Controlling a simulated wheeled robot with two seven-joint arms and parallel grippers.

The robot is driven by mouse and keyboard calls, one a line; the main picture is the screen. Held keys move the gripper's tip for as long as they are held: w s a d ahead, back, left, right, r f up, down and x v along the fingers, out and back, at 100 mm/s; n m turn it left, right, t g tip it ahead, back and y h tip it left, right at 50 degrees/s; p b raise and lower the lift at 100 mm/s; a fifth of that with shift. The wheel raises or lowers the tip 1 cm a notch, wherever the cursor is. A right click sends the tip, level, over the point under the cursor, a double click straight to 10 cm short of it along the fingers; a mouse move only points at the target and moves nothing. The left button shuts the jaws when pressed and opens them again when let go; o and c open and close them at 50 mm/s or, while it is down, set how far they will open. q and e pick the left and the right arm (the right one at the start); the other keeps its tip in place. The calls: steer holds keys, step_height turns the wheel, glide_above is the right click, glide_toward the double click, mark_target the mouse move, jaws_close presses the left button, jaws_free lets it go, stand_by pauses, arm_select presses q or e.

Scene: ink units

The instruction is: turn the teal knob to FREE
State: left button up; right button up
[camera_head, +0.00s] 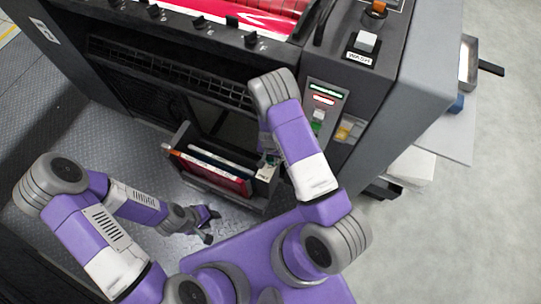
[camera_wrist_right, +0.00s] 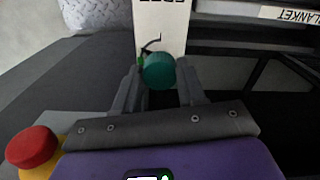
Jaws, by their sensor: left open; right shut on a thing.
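The teal knob (camera_wrist_right: 159,71) sits on a white plate (camera_wrist_right: 176,28) in the right wrist view. The plate carries a curved black arrow beside the knob and upside-down lettering cut off by the top edge. My right gripper (camera_wrist_right: 160,82) is shut on the knob, with one finger on either side of it. In the head view my right forearm hides most of that gripper and the knob; the white plate (camera_head: 265,173) shows at the end of the ink unit (camera_head: 222,176). My left gripper (camera_head: 210,226) is open and empty, low in front of the unit.
A red button (camera_wrist_right: 32,146) on a yellow base is at the lower left of the wrist view. A BLANKET label (camera_wrist_right: 292,14) is at its upper right. The grey press (camera_head: 400,65) stands behind my right arm, with a WASH switch (camera_head: 366,42).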

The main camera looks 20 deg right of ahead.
steer(key=m+p, duration=0.1)
steer(key=m, duration=0.4)
steer(key=shift+m, duration=0.3)
steer(key=m+p, duration=0.1)
steer(key=m, duration=0.4)
steer(key=shift+m+p, duration=0.3)
steer(key=o, duration=1.1)
steer(key=shift+r+p, duration=1.45)
steer(key=shift+r, duration=2.35)
